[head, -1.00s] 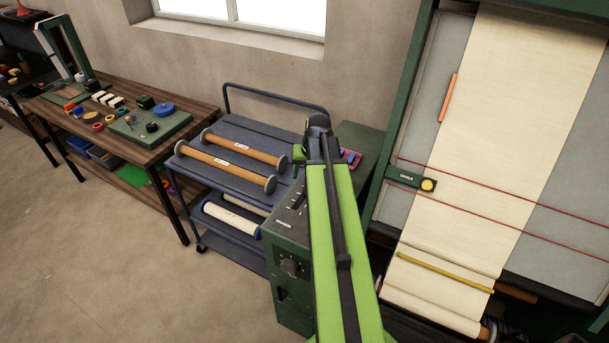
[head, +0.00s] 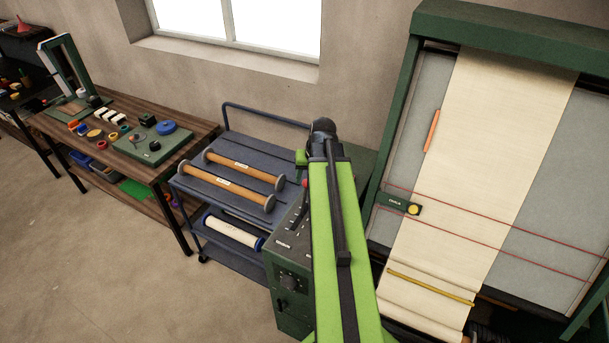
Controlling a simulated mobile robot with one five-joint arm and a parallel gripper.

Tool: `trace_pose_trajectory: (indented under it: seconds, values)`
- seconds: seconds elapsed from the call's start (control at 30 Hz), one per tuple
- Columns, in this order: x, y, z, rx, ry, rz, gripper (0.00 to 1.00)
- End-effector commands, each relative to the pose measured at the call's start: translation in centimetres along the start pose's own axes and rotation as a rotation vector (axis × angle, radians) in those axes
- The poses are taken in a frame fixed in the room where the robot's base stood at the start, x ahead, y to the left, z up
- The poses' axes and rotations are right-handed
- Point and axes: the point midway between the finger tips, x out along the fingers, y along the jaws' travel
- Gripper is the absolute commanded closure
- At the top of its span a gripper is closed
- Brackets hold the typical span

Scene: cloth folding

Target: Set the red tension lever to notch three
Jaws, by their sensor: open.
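A small red knob (head: 305,184), which looks like the tension lever's tip, shows at the left edge of my arm, above the green control box (head: 290,262). The rest of the lever and any notch marks are hidden or too small to read. My green arm reaches forward over the box and covers its right part. The arm's far end, with a dark joint and a small green part on its left, is above the back of the box. My gripper's fingers are hidden behind the arm, so I cannot tell whether they touch the lever.
A blue cart (head: 229,135) with two wooden rollers (head: 243,168) stands close on the left of the box. A wooden workbench (head: 75,133) is farther left. The green-framed cloth machine (head: 395,110) with cream cloth (head: 480,150) stands on the right. The floor at front left is clear.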

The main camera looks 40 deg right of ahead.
Motion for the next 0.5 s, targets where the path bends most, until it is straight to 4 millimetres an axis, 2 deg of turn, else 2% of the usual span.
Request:
trace_pose_trajectory:
  seconds: [0.03,0.13,0.23,0.47,0.5]
  values:
    - [-2.3,-0.2,-0.1,0.001,0.0,0.0,0.52]
    - [-3.7,-0.1,-0.1,0.001,0.0,-0.001,0.52]
    - [-4.2,-0.1,0.0,0.0,0.0,-0.001,0.52]
    - [-3.9,0.1,0.1,0.001,0.0,0.0,0.52]
    - [-3.9,0.1,0.1,0.001,0.0,0.0,0.55]
